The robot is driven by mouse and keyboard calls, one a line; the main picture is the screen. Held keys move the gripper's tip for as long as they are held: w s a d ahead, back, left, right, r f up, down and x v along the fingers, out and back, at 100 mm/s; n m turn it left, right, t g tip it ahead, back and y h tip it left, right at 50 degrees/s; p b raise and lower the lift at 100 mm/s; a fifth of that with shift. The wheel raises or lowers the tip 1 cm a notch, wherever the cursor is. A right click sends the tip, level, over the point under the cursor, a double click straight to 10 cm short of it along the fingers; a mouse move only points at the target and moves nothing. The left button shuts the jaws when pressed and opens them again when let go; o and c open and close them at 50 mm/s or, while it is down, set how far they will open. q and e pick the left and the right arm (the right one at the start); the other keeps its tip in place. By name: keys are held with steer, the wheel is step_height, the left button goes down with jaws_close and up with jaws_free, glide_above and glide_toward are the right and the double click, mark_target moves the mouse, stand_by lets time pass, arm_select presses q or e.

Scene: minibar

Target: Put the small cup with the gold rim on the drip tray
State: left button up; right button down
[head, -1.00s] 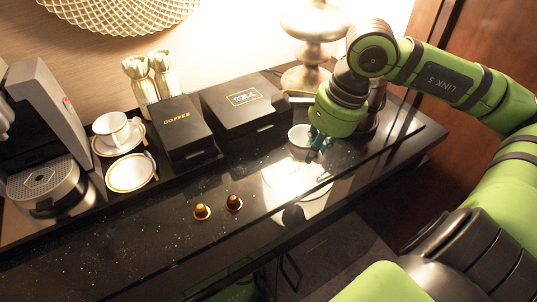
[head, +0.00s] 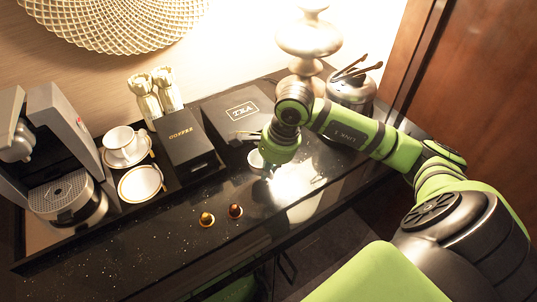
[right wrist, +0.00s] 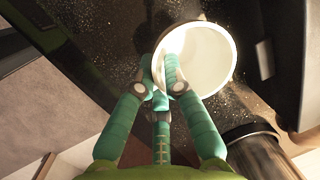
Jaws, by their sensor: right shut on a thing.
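A small white cup (head: 256,161) is gripped by my right gripper (head: 268,168), in front of the black tea box. In the right wrist view the cup (right wrist: 212,62) fills the upper middle, its round mouth facing the camera and its wall between the fingertips (right wrist: 163,75). Whether it touches the counter is hard to tell, and the gold of its rim is washed out by glare. The drip tray (head: 60,190) is the round-fronted grate under the coffee machine's spout at far left, with nothing on it. My left gripper is out of view.
The coffee machine (head: 62,125) stands left. Beside it are a white cup on a saucer (head: 121,142) and a gold-rimmed plate (head: 140,183). A coffee box (head: 183,137) and tea box (head: 236,112) stand behind. Two capsules (head: 207,219) (head: 236,211) lie on the front counter. An ice bucket (head: 352,90) stands right.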

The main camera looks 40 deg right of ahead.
step_height(320, 180, down, 2)
steer(key=shift+s+f+p, duration=0.1)
steer(key=shift+f+p, duration=0.05)
steer(key=shift+p, duration=0.25)
steer(key=shift+f, duration=0.25)
steer(key=shift+f+b, duration=0.15)
steer(key=shift+b, duration=0.15)
steer(key=c, duration=1.3)
jaws_free()
steer(key=shift+c, duration=0.2)
